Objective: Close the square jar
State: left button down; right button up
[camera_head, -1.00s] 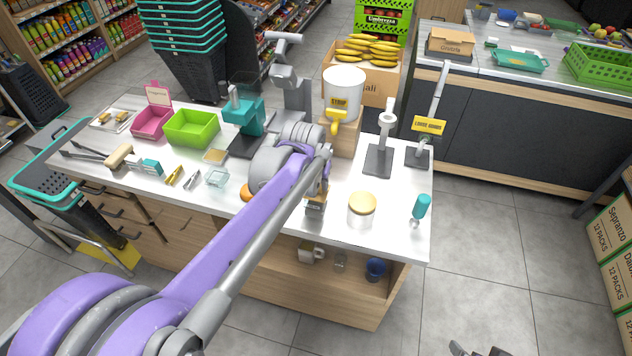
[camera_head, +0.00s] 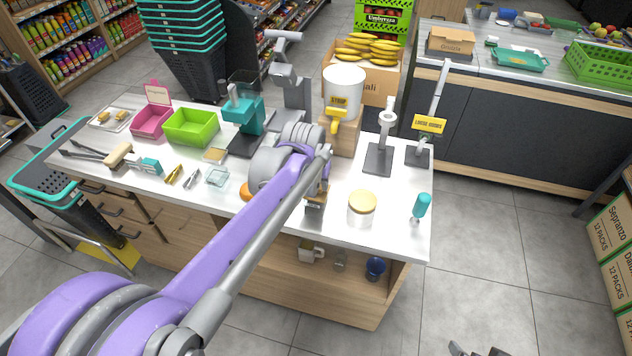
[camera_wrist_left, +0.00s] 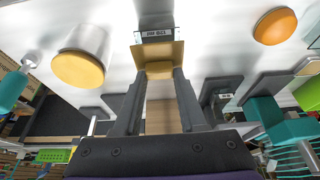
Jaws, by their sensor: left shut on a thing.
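The square jar (camera_head: 315,208), with a dark label on its front, stands near the counter's front edge, mostly hidden behind my left arm. In the left wrist view its label (camera_wrist_left: 154,34) shows just beyond a tan square lid (camera_wrist_left: 172,54). In the head view the left fingers are largely hidden by the wrist. Part of my right gripper (camera_head: 478,350) shows at the bottom edge, too cropped to judge.
A round jar with a wooden lid (camera_head: 361,206) stands just right of the square jar. A teal-handled scoop (camera_head: 421,206) is farther right. An orange round thing (camera_head: 246,191) lies to the left. A syrup dispenser (camera_head: 343,92) stands behind. The counter's front edge is close.

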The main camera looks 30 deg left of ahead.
aim_at(316, 186)
pick_arm(q)
jog(key=shift+f, duration=0.15)
pick_arm(e)
jog(key=shift+f, duration=0.15)
dwell(0.5)
pick_arm(q)
jog(key=c, duration=0.6)
grip_release()
jog(key=shift+r, duration=0.2)
jog(key=shift+r+p, duration=1.4)
jog(key=shift+r, duration=1.4)
pick_arm(e)
jog(key=shift+w+r, duration=0.4)
jog(key=shift+r, duration=0.35)
jog(key=shift+w+r, duration=0.4)
jog(key=shift+r, duration=0.35)
jog(key=shift+w+r, duration=0.4)
jog(key=shift+r, duration=0.35)
